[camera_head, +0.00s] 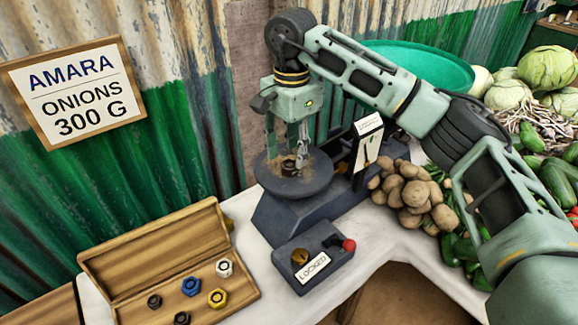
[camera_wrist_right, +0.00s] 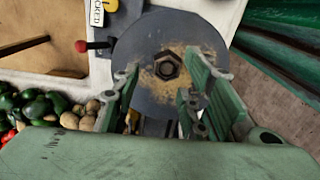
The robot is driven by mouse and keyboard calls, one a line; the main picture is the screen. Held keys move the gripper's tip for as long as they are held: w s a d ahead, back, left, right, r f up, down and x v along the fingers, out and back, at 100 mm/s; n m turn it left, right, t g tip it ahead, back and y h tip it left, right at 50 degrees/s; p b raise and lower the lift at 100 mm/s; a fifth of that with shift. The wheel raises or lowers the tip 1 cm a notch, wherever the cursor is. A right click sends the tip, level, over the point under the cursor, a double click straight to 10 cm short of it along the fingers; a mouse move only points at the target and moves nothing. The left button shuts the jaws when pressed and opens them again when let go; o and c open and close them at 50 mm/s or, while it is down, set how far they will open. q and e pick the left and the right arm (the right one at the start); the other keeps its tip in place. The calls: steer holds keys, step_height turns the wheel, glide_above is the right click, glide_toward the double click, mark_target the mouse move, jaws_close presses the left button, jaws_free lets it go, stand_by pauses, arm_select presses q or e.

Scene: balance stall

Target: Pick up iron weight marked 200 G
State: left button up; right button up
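A dark hexagonal iron weight (camera_head: 288,167) sits on the round grey pan (camera_head: 310,187) of the balance. In the right wrist view the same weight (camera_wrist_right: 167,67) lies amid brown crumbs on the pan (camera_wrist_right: 150,28). My right gripper (camera_head: 297,157) hangs over the pan, pointing down, and is open. Its fingers (camera_wrist_right: 167,75) are apart, one on either side of the weight in the wrist view, without visible contact. No 200 G mark is readable on any weight. My left gripper is not in view.
An open wooden box (camera_head: 237,297) holds a white weight (camera_head: 224,267), a blue one (camera_head: 191,286), a yellow one (camera_head: 217,298) and dark ones (camera_head: 154,301). A locked control box (camera_head: 313,272) stands before the balance. Potatoes (camera_head: 410,190) lie right. A sign (camera_head: 80,88) reads ONIONS 300 G.

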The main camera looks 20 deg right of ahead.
mark_target(292, 166)
step_height(292, 166, down, 4)
steer(key=shift+w+d+r, duration=0.1)
steer(key=shift+w+d, duration=0.05)
steer(key=c, duration=0.5)
steer(key=shift+c, duration=1)
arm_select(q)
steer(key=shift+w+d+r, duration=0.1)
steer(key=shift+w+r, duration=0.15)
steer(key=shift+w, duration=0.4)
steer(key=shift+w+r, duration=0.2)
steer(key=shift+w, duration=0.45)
arm_select(e)
jaws_close()
